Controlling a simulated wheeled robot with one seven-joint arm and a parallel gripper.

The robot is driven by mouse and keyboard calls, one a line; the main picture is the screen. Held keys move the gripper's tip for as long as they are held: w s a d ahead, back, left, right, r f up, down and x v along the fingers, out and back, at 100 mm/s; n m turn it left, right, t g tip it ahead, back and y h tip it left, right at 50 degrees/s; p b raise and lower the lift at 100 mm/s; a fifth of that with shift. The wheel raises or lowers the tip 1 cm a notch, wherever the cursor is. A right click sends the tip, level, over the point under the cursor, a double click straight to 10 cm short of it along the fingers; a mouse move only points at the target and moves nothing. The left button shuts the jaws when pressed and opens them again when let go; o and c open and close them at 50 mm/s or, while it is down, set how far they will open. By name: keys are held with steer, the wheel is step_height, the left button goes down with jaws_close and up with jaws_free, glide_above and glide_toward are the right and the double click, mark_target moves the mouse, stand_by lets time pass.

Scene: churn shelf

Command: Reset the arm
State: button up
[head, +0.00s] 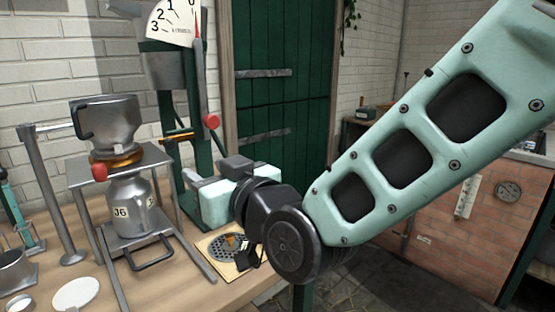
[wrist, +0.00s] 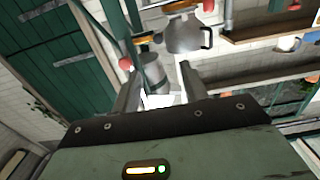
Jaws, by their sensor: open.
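My arm reaches across the right half of the head view. It bends at a dark round joint, and my gripper (head: 196,184) points left, a little above the bench. In the wrist view the two fingers of my gripper (wrist: 160,88) stand apart with nothing between them. Beyond them is the metal stand with a silver vessel (head: 104,122) on top, which also shows in the wrist view (wrist: 187,36).
The wooden bench (head: 185,285) holds a drain plate (head: 232,250) below my wrist and a white disc (head: 76,293) at the front left. A green scale column with a dial (head: 172,22) stands behind my gripper. A green door (head: 280,90) and a brick block (head: 450,225) are farther back.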

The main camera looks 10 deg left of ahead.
steer(key=s+d+f+g+h+p, duration=0.2)
steer(key=s+d, duration=0.4)
steer(key=d, duration=0.4)
steer(key=s+d+f+m+g+h+p, duration=0.1)
steer(key=s+d+f+g+h, duration=0.3)
steer(key=d, duration=0.6)
steer(key=s+d+f+m+g+h+p, duration=0.1)
steer(key=s+d+f+g+h+p, duration=0.2)
steer(key=d, duration=0.8)
steer(key=s+g+h, duration=0.2)
steer(key=s+h, duration=0.2)
steer(key=s, duration=0.1)
